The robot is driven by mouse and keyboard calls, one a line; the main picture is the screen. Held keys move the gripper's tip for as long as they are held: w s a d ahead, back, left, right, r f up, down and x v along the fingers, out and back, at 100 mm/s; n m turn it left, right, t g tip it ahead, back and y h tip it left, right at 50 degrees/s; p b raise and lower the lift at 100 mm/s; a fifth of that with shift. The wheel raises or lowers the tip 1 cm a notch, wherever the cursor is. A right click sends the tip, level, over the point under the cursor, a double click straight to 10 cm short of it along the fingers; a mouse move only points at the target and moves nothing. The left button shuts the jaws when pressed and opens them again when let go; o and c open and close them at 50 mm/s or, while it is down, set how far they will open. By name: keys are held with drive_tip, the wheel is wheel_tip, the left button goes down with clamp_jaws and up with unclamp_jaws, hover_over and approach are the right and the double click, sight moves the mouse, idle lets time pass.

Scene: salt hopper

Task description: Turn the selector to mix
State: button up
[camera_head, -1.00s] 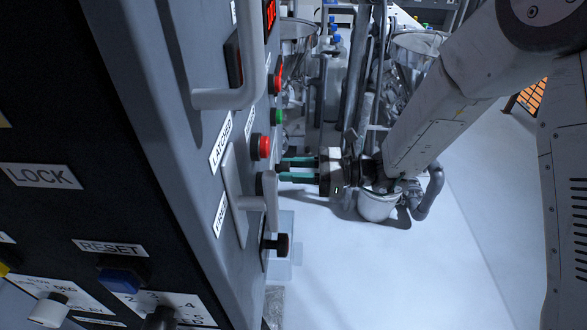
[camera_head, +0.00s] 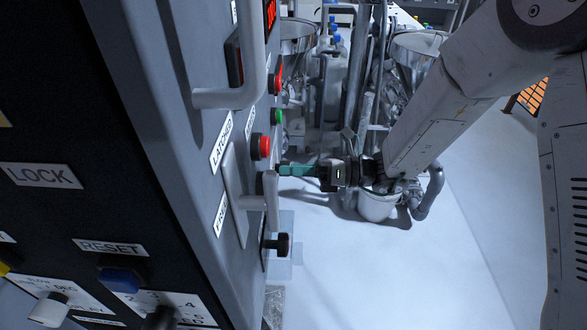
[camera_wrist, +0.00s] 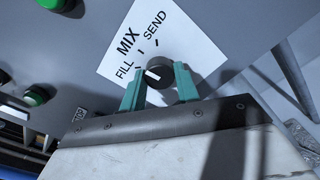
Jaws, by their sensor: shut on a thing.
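The selector is a round black knob (camera_wrist: 160,68) with a white mark, on a white plate (camera_wrist: 178,30) lettered FILL, MIX and SEND. In the wrist view, the two teal fingers of my gripper (camera_wrist: 158,72) are shut on the knob, one on each side. The white mark is on the knob's left side, toward the FILL side of the plate; its exact setting is hard to read. In the head view, my gripper (camera_head: 283,170) reaches left to the panel face, and the selector cannot be made out there.
A red button (camera_head: 261,146) and a green button (camera_head: 277,117) sit above my gripper on the panel. A grey handle (camera_head: 262,202) and a dark knob (camera_head: 279,245) stick out just below. Open floor (camera_head: 380,270) lies to the right.

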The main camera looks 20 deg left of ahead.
drive_tip(key=shift+m, duration=0.5)
drive_tip(key=o, duration=1)
drive_tip(key=shift+c, duration=0.2)
drive_tip(key=shift+d, duration=0.1)
drive_tip(key=v, duration=0.7)
drive_tip(key=shift+d, duration=0.35)
drive_tip(key=shift+w, duration=0.1)
